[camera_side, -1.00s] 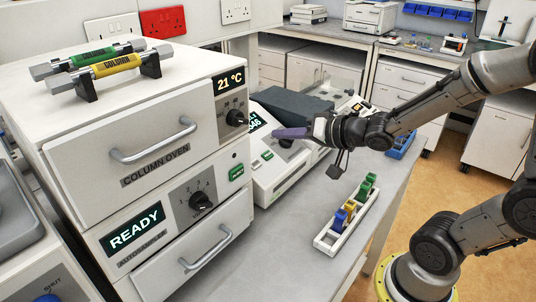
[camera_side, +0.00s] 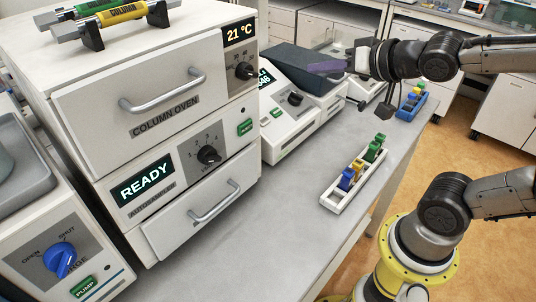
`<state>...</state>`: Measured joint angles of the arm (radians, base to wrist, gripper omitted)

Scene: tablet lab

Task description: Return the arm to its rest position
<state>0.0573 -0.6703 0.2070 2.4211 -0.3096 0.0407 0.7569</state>
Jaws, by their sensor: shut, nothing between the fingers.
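My gripper (camera_side: 328,66) is in the upper right of the side view, at the end of my grey arm.
A white rack (camera_side: 340,198) with blue, yellow and green vials stands on the bench (camera_side: 290,225). A blue rack (camera_side: 411,104) is at the bench's far edge. The column oven (camera_side: 165,100) and autosampler are left, with coloured columns on top. Bare bench lies before the rack.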

